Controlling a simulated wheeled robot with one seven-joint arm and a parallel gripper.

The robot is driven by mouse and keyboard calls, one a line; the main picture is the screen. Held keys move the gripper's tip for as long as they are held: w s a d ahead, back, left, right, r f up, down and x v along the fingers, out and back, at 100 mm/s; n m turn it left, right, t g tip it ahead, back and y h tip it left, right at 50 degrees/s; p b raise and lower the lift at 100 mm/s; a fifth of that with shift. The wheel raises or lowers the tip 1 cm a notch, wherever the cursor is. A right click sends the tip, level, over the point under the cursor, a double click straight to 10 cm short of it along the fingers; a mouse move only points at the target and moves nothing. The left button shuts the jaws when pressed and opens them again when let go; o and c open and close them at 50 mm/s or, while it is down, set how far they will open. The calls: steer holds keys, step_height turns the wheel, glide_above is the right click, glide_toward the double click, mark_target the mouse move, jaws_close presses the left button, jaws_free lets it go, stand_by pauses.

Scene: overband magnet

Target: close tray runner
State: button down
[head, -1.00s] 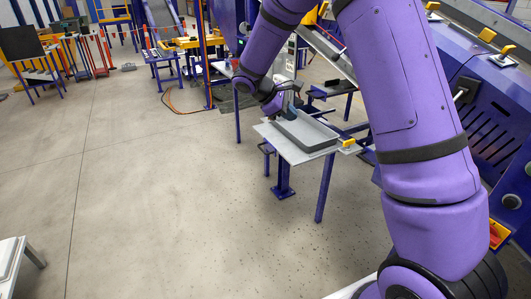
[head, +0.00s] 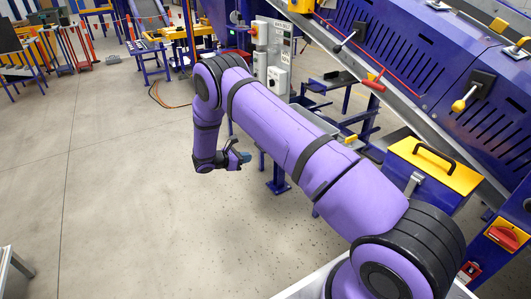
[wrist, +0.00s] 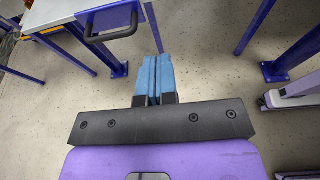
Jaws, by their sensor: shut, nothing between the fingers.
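My gripper (head: 243,158) is in the air, left of the small work table with the grey tray. Its blue fingers (wrist: 154,78) are together and empty in the wrist view. A dark loop handle (wrist: 112,35) juts from the tray's near side, apart from my fingers. In the head view my arm hides most of the tray and table. I cannot tell how far the tray sits along its runner.
A purple-blue machine with a sloping conveyor (head: 410,65) fills the right. A blue box with a yellow lid (head: 437,165) stands near my arm. Blue table legs (wrist: 257,25) rise around the workspace in the wrist view. The floor (head: 120,200) at left is open.

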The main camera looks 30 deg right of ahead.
steer(key=r+x, duration=0.1)
steer(key=x, duration=1.2)
steer(key=shift+d+f, duration=0.15)
steer(key=shift+d, duration=0.4)
steer(key=shift+d, duration=0.1)
steer(key=d, duration=1.8)
steer(key=w+d, duration=0.1)
steer(key=d, duration=0.8)
steer(key=shift+a, duration=0.2)
steer(key=shift+a, duration=0.3)
steer(key=v, duration=1.3)
steer(key=shift+a+f, duration=0.2)
steer(key=shift+f, duration=0.2)
